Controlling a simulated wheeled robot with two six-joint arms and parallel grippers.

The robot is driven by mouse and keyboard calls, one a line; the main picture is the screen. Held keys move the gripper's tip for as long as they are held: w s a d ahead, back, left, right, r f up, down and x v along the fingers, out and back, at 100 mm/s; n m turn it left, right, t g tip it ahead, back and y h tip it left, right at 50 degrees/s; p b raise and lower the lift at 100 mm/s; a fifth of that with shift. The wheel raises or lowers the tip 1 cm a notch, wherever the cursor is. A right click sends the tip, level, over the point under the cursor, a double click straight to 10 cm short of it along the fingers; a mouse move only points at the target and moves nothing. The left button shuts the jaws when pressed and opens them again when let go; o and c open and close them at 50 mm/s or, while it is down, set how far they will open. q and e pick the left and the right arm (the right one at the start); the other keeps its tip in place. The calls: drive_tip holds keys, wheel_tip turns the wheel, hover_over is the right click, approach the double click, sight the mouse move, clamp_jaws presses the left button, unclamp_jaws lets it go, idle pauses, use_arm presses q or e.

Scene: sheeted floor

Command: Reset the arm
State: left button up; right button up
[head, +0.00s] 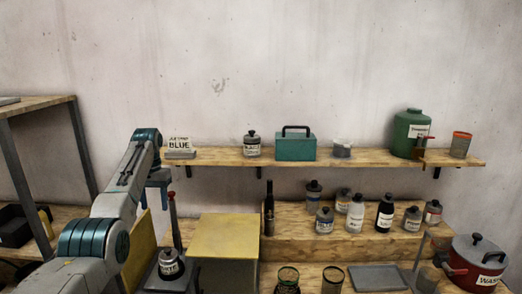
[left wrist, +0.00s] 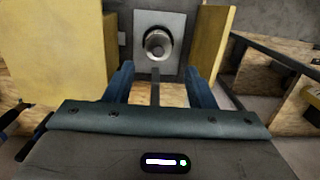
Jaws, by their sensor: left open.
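My left arm (head: 120,190) comes in from the lower left of the head view and reaches up towards the shelf's left end. Its left gripper (head: 157,190) hangs down from the raised wrist, just below the shelf's left end. My right gripper is not in view.
A red-tipped post (head: 174,225) stands close to the left gripper. Below are a labelled jar (head: 171,265) and a yellow board (head: 224,237). The wall shelf (head: 375,157) holds a teal box (head: 295,147) and a green container (head: 409,132). Several bottles and a red pot (head: 475,262) stand right.

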use_arm(q)
drive_tip(key=s+f+t, duration=0.1)
drive_tip(key=s+f, duration=0.2)
drive_tip(key=f, duration=0.7)
drive_tip(key=s+f, duration=0.3)
drive_tip(key=f, duration=0.8)
drive_tip(key=s+d+f+t+y, duration=0.1)
drive_tip(key=s+f, duration=0.9)
drive_tip(key=s, duration=0.2)
drive_tip(key=s+d+f+t, duration=0.1)
drive_tip(key=s+d+f, duration=0.15)
drive_tip(key=s, duration=1.55)
drive_tip(key=s+d+r+t, duration=0.1)
drive_tip(key=s+r, duration=0.2)
drive_tip(key=s, duration=0.6)
drive_tip(key=s+d+r+t, duration=0.1)
drive_tip(key=s+r, duration=0.2)
drive_tip(key=s, duration=0.5)
wheel_tip(320, 180, down, 37)
drive_tip(key=a+g+b, duration=0.2)
drive_tip(key=a+b, duration=0.1)
drive_tip(key=b, duration=0.5)
drive_tip(key=s+f+b, duration=0.3)
drive_tip(key=s+f, duration=0.6)
drive_tip(key=f, duration=0.4)
drive_tip(key=s+f+b, duration=0.3)
drive_tip(key=s+f, duration=0.7)
drive_tip(key=f, duration=0.4)
drive_tip(key=shift+a+g, duration=0.4)
drive_tip(key=shift+a, duration=0.05)
